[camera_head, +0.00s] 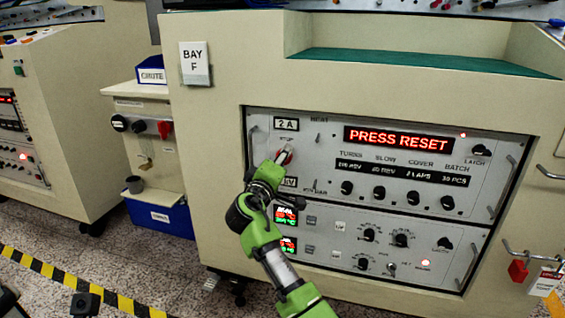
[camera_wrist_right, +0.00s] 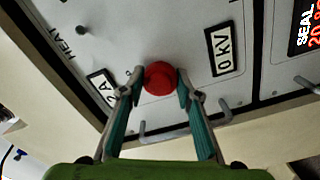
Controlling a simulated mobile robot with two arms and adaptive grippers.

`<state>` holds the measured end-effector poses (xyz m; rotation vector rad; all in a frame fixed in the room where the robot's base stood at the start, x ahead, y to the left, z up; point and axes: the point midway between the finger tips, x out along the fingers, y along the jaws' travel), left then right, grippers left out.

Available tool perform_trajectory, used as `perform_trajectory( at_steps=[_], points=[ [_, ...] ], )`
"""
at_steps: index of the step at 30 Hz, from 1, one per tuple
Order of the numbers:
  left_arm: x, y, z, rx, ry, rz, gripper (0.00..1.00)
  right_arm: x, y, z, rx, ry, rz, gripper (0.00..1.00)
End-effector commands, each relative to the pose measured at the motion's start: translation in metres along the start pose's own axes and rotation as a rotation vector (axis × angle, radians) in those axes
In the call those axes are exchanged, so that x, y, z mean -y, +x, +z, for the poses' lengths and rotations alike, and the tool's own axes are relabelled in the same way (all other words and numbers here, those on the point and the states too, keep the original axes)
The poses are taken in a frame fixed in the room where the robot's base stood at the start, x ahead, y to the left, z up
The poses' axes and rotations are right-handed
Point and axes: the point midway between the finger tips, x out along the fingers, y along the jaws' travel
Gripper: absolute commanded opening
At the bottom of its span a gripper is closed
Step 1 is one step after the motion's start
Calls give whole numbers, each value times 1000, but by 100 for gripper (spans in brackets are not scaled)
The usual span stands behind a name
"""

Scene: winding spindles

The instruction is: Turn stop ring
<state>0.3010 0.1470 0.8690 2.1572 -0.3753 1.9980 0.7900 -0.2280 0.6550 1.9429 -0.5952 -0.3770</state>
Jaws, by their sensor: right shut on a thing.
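The red stop knob (camera_head: 285,155) sits on the upper left of the grey control panel, between the "2 A" and "kV" plates. In the right wrist view the round red knob (camera_wrist_right: 159,77) is between my two fingertips, one on each side. My right gripper (camera_head: 280,160) is shut on it; the gripper also shows in the wrist view (camera_wrist_right: 160,85). The ring itself cannot be told apart from the knob.
The lit display (camera_head: 397,139) reads "PRESS RESET". Black knobs (camera_head: 391,194) and metal handles (camera_head: 504,188) stand out from the panel. A blue bin (camera_head: 160,216) stands at left. Striped floor tape (camera_head: 62,276) runs at lower left.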

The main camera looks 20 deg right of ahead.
Motion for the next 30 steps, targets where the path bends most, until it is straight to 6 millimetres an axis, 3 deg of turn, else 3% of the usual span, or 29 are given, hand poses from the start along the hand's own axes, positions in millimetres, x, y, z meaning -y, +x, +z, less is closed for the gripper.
perform_trajectory(
  at_steps=[15, 16, 17, 30],
  points=[
    [0, 0, 1, 1, 0, 1, 0, 0, 0, 0, -1, 18, -1, 9],
    [0, 0, 1, 1, 0, 1, 0, 0, 0, 0, -1, 17, -1, 39],
    [0, 0, 1, 1, 0, 1, 0, 0, 0, 0, -1, 17, -1, 46],
    [0, 2, -2, -10, 2, 2, 0, 1, -7, -1, -1, 18, -1, 48]
  ],
)
